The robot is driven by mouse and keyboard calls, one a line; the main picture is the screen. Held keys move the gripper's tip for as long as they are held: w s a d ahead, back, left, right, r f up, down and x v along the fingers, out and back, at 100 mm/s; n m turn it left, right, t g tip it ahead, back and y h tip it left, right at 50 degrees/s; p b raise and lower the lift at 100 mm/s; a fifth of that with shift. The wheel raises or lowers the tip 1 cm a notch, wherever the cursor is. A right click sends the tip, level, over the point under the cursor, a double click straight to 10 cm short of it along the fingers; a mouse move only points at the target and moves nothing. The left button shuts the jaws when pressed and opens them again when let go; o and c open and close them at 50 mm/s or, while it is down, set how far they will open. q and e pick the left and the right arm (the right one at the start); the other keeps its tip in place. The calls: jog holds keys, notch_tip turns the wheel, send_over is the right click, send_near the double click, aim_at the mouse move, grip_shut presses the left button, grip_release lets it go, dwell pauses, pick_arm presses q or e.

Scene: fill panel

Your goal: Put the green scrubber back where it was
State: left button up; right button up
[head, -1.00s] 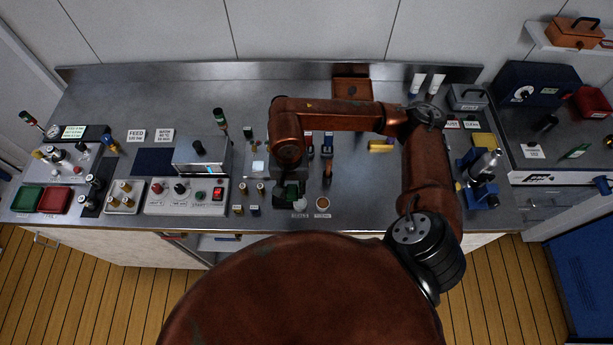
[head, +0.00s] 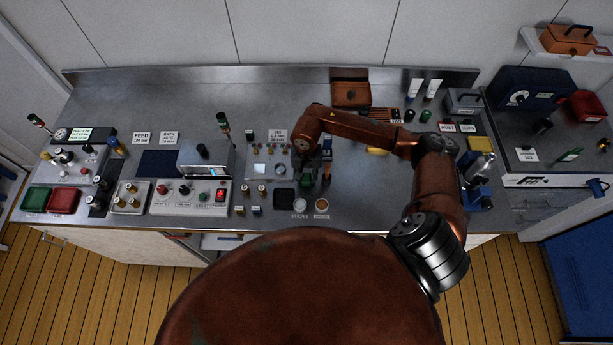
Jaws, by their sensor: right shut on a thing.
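My right gripper (head: 306,172) points down over the middle of the bench, just behind the front row of small items. It is shut on a dark green piece (head: 308,181), which I take to be the green scrubber; it is small and partly hidden by the gripper and wrist. A dark square pad (head: 284,198) lies in front and to the left of it, with nothing on it. I cannot tell whether the green piece touches the bench. My left gripper is out of view.
A white round dish (head: 300,204) and a brown round dish (head: 322,204) sit at the front edge. A brown-handled tool (head: 326,174) stands close on the right. A grey panel with small fittings (head: 262,168) is on the left. My arm covers part of the right side.

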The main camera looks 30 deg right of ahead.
jog(key=shift+f, duration=0.15)
jog(key=shift+f, duration=0.1)
jog(key=shift+f, duration=0.1)
jog(key=o, duration=0.8)
jog(key=shift+o, duration=0.2)
